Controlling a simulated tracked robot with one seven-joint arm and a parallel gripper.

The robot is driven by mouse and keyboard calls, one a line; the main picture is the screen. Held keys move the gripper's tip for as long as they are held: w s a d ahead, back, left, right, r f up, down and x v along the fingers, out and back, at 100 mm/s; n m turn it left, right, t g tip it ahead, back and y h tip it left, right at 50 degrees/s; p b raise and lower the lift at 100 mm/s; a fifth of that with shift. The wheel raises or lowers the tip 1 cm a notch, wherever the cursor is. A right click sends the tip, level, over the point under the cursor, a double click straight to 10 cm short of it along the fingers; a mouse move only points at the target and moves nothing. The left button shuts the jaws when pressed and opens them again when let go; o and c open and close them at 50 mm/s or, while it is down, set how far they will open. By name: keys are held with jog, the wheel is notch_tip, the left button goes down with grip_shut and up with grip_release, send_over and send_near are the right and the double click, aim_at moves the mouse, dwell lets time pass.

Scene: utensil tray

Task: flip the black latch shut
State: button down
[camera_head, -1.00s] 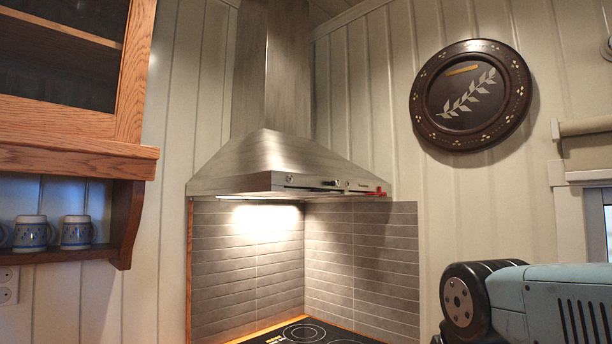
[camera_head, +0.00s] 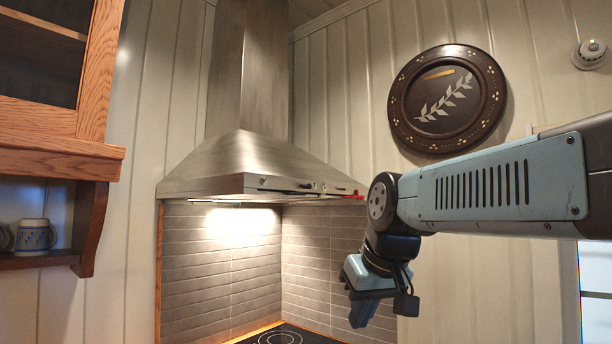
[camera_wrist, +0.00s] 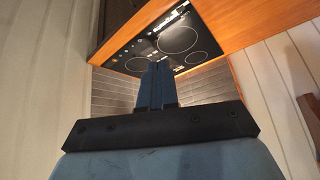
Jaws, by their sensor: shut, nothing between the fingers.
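I cannot make out a black latch for certain in either view. The front strip of the steel range hood (camera_head: 245,178) carries small dark parts (camera_head: 308,186) and a red piece at its right end, too small to identify.
The black cooktop (camera_head: 285,337) lies below the hood; it also shows in the wrist view (camera_wrist: 195,62). A wooden cabinet (camera_head: 60,155) with a mug (camera_head: 34,236) on its lower shelf is at left. A dark round plate (camera_head: 447,98) hangs on the wall behind my arm.

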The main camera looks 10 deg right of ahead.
jog(key=w+d+r+n+t+y, duration=0.1)
jog(key=w+r+n, duration=0.1)
jog(key=w+r, duration=0.5)
jog(key=w+d+r+n+t+y, duration=0.1)
jog(key=w+r+n, duration=0.2)
jog(key=r, duration=1.4)
jog(key=w+d+r+n+t+y, duration=0.1)
jog(key=w+r+n, duration=0.1)
jog(key=w+r, duration=0.8)
jog(key=shift+w+r+y, duration=0.4)
jog(key=shift+r, duration=0.75)
send_near(305, 185)
jog(key=w+a, duration=0.2)
jog(key=w, duration=0.1)
jog(key=shift+w+a+f, duration=0.15)
jog(key=shift+w+f, duration=0.2)
jog(key=shift+f, duration=0.3)
jog(key=shift+w+f, duration=0.2)
jog(key=shift+f, duration=0.8)
